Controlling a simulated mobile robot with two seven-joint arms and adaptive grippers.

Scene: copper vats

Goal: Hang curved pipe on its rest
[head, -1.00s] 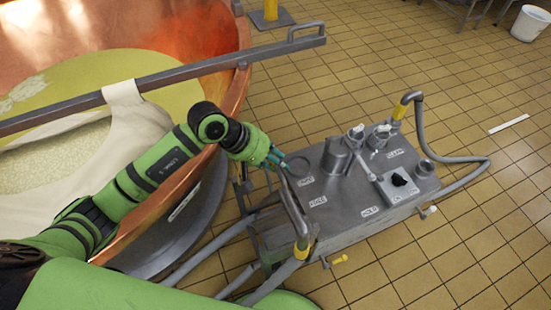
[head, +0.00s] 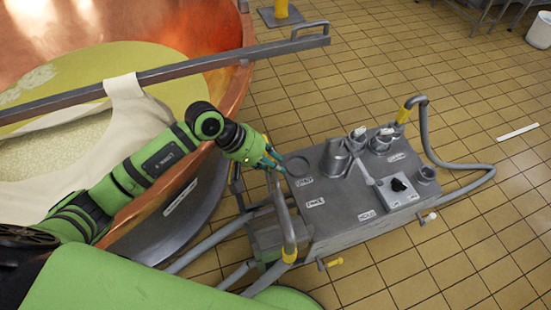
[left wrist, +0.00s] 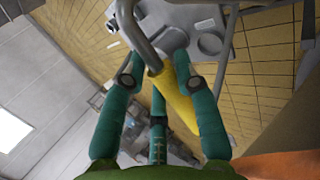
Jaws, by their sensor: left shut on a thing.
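The curved pipe (head: 282,215) is grey with a yellow sleeve near its lower end, and stands roughly upright at the near left of the machine. My left gripper (head: 274,164) is shut on its upper part. In the left wrist view the grey bend of the pipe (left wrist: 139,38) and its yellow sleeve (left wrist: 180,104) pass between the teal fingers of my left gripper (left wrist: 166,78). The grip contact is partly hidden by the fingers. I cannot tell which part is the pipe's rest. My right gripper is out of view.
The grey machine (head: 340,205) has cylinders, labels and a black knob on top. The copper vat (head: 236,90) with a grey bar (head: 205,65) is at left. Hoses (head: 215,240) lie near the machine. Tiled floor is open at right.

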